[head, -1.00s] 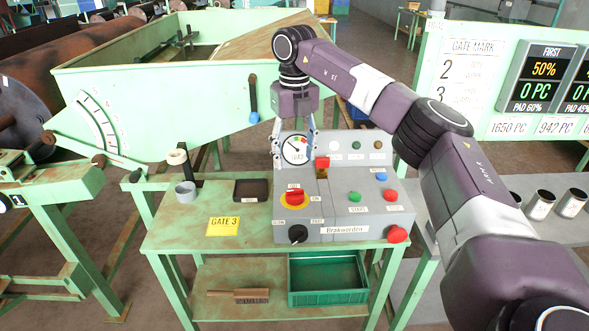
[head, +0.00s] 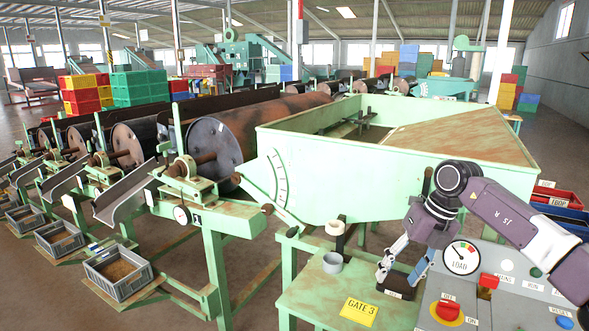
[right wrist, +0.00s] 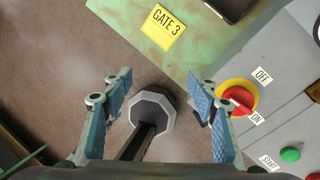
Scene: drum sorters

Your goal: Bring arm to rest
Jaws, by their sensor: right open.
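My right arm comes in from the right edge of the head view. My left gripper is in neither view.
Rusty drums (head: 250,128) and grey crates (head: 118,272) line the left. Bare floor lies between.

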